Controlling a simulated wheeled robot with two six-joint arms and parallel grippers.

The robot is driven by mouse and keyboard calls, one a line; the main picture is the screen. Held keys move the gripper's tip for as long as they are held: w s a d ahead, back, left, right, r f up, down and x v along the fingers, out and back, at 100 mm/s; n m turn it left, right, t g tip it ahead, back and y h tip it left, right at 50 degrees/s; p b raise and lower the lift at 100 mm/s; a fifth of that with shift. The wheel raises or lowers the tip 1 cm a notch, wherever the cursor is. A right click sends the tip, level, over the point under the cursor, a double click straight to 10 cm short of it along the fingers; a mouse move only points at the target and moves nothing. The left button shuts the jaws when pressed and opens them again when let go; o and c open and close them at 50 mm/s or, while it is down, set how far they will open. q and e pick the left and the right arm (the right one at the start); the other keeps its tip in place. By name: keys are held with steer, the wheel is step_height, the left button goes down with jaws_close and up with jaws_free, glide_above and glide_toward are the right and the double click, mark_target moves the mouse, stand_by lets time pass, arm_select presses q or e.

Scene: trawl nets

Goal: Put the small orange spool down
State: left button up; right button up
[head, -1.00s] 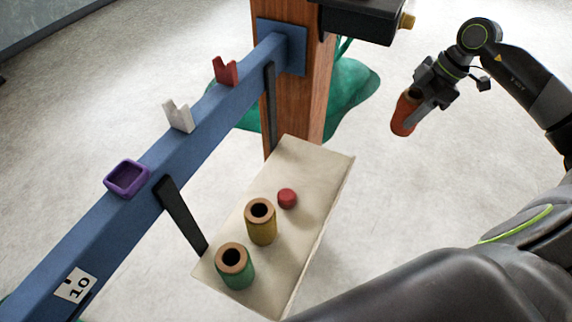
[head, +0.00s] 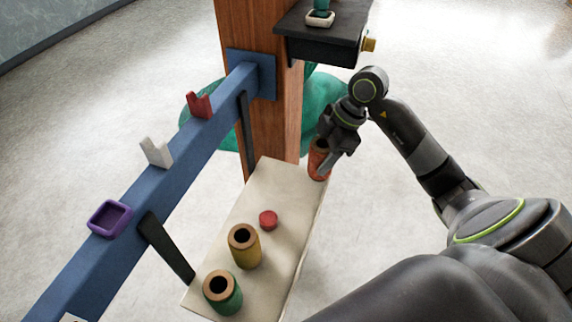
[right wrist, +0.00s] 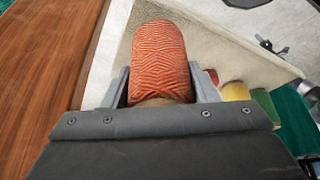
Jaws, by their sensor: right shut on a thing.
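The small orange spool (head: 319,160) is held in my right gripper (head: 328,160), at the far right corner of the cream shelf (head: 262,195) in the head view. In the right wrist view the spool (right wrist: 160,60) shows orange wound thread between the two fingers (right wrist: 160,88), with the shelf (right wrist: 225,42) behind it. I cannot tell whether the spool touches the shelf. My left gripper is not in view.
On the shelf stand a yellow spool (head: 244,247), a green spool (head: 223,293) and a small red disc (head: 268,220). A wooden post (head: 265,90) rises behind. A blue beam (head: 160,165) carries a purple tray (head: 110,218) and white and red notched holders. A dark ledge (head: 320,35) juts out above.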

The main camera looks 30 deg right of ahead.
steer(key=a+f+p, duration=0.1)
steer(key=a, duration=0.1)
steer(key=w+a+f, duration=0.1)
steer(key=a, duration=0.2)
steer(key=w+a+f+p, duration=0.1)
steer(key=a, duration=0.1)
steer(key=shift+w+a+f+p, duration=0.1)
steer(key=shift+w+a+p, duration=0.15)
steer(key=shift+a+p, duration=0.15)
steer(key=shift+f, duration=0.15)
steer(key=shift+f, duration=0.1)
steer(key=o, duration=1)
